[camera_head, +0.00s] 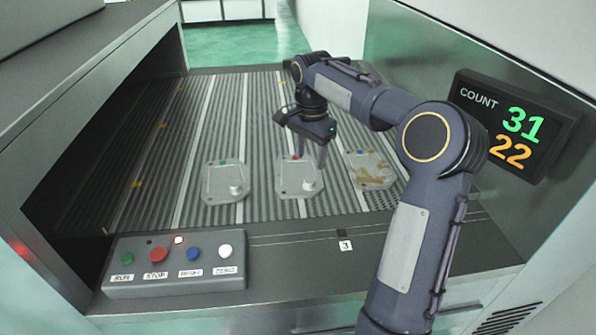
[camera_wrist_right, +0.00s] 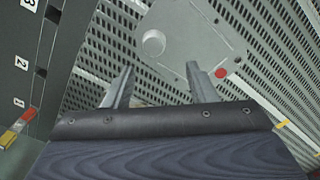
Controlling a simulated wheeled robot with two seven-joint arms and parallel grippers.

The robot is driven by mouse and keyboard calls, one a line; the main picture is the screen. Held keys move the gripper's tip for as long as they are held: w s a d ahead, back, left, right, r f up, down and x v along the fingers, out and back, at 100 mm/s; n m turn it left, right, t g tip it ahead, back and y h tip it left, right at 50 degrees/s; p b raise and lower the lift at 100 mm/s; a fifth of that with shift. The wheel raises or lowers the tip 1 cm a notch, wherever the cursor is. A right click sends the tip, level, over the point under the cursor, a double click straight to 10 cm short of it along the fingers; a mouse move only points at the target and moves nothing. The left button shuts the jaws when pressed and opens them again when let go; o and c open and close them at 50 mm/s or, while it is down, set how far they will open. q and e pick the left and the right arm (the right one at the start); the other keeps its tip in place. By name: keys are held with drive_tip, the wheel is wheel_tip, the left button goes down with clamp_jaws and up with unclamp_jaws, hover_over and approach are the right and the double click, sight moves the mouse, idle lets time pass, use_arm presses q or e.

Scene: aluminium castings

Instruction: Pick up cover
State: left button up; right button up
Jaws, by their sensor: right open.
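Three flat grey covers lie in a row on the ribbed conveyor, each with a pale round knob. The left cover (camera_head: 223,182) has a green dot and the middle cover (camera_head: 297,178) a red dot. The right cover (camera_head: 369,170) has a blue dot and brown stains. My right gripper (camera_head: 310,160) is open and empty, pointing down above the middle cover. In the right wrist view, its fingers (camera_wrist_right: 160,76) are spread, and the red-dot cover (camera_wrist_right: 190,30) shows beyond the tips. My left gripper is not in view.
A button panel (camera_head: 176,264) with several coloured buttons stands on the front ledge, left of a "3" label (camera_head: 345,245). A count display (camera_head: 512,125) reading 31 and 22 is on the right wall. Walls flank the conveyor (camera_head: 160,190); its back part is clear.

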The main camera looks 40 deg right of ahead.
sight(310, 179)
drive_tip(key=shift+s+a+f, duration=0.15)
drive_tip(key=shift+a+f, duration=0.05)
drive_tip(key=shift+f, duration=0.7)
drive_tip(key=f, duration=0.1)
drive_tip(key=f+p, duration=0.1)
drive_tip(key=f, duration=0.2)
drive_tip(key=shift+s+f, duration=0.3)
drive_tip(key=shift+f, duration=0.1)
clamp_jaws()
